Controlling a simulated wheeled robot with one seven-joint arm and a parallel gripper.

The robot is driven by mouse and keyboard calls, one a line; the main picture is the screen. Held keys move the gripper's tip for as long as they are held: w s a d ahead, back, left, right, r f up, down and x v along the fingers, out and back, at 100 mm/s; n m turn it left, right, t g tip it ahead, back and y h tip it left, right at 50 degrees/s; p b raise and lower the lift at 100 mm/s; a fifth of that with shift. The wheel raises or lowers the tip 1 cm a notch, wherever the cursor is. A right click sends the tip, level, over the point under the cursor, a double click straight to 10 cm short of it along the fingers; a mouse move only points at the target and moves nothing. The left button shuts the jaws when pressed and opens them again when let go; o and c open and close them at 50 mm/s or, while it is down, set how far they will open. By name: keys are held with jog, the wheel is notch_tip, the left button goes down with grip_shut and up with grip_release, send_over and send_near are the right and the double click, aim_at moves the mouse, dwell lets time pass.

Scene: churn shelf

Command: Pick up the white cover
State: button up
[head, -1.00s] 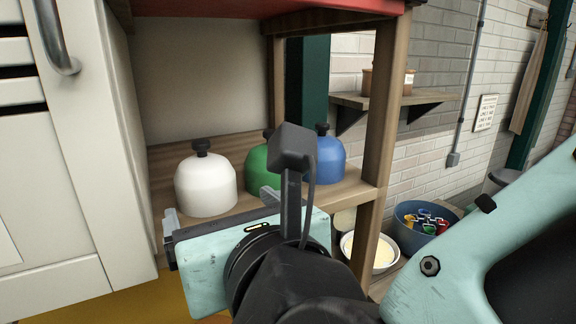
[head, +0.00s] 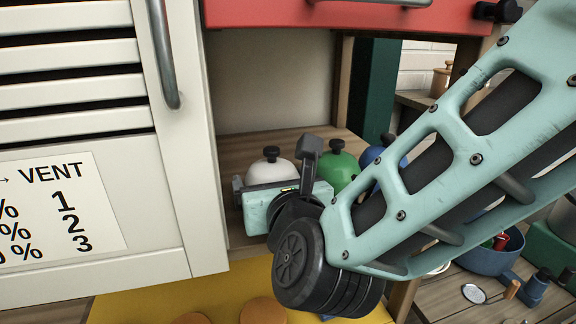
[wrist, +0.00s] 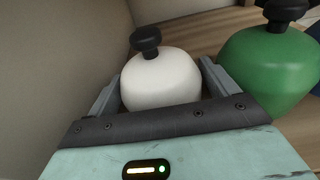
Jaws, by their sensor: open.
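The white cover (head: 269,172) is a rounded dome with a black knob, standing on the wooden shelf. In the head view its lower part is hidden behind my gripper (head: 262,184). In the wrist view the white cover (wrist: 160,80) stands between the two open fingers of my gripper (wrist: 156,84), one finger on each side. I cannot tell whether either finger touches it. The knob rises above the fingers.
A green cover (head: 336,166) stands to the right of the white one, close to the right finger. A blue cover (head: 371,157) is farther right, partly behind my arm. A white cabinet door (head: 195,130) is on the left. A wooden post stands behind my arm.

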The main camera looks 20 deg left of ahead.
jog(key=shift+w, duration=0.1)
jog(key=c, duration=0.8)
jog(key=shift+o, duration=0.2)
jog(key=shift+r, duration=0.1)
